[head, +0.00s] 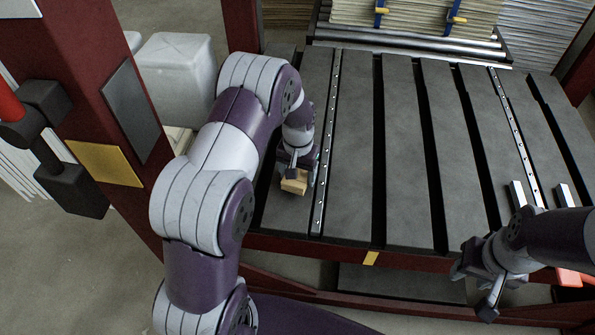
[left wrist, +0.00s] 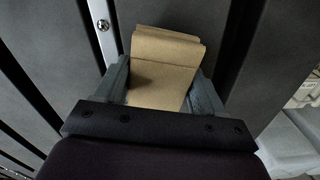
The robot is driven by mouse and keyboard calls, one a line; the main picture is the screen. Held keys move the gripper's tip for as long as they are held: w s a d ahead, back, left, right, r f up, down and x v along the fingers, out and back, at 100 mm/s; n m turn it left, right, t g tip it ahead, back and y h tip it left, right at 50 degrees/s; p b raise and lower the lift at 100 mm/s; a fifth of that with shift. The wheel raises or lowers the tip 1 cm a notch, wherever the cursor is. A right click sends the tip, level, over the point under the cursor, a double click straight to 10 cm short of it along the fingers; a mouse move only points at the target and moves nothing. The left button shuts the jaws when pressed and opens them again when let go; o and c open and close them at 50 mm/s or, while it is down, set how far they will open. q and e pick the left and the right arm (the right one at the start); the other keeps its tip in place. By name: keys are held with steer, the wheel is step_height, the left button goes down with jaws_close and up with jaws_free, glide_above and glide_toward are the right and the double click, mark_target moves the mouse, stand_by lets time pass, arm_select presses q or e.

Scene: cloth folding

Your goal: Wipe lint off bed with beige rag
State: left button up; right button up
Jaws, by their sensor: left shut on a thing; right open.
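The beige rag (head: 294,182) is a small folded pad in my left gripper (head: 297,172). My left gripper is shut on it, low over the left part of the bed (head: 408,150), a grey slatted surface with dark slots. In the left wrist view the rag (left wrist: 162,70) sits between the two fingers of the left gripper (left wrist: 160,88), its folded layers showing at the far end. I cannot tell whether the rag touches the bed. My right gripper (head: 473,288) is open and empty at the bed's front right edge. No lint can be made out.
Two metal strips with holes (head: 327,140) run along the bed. Two small pale-topped blocks (head: 517,194) stand near its right front. A red post (head: 105,95) rises at the left. Rollers and stacked sheets (head: 415,15) lie behind. The bed's middle is clear.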

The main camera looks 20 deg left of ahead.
arm_select(q)
step_height(320, 180, up, 2)
steer(key=shift+w+r+p, duration=0.1)
steer(key=shift+w+p, duration=0.05)
steer(key=shift+p, duration=0.55)
step_height(320, 180, up, 4)
steer(key=p, duration=0.4)
steer(key=shift+r, duration=0.15)
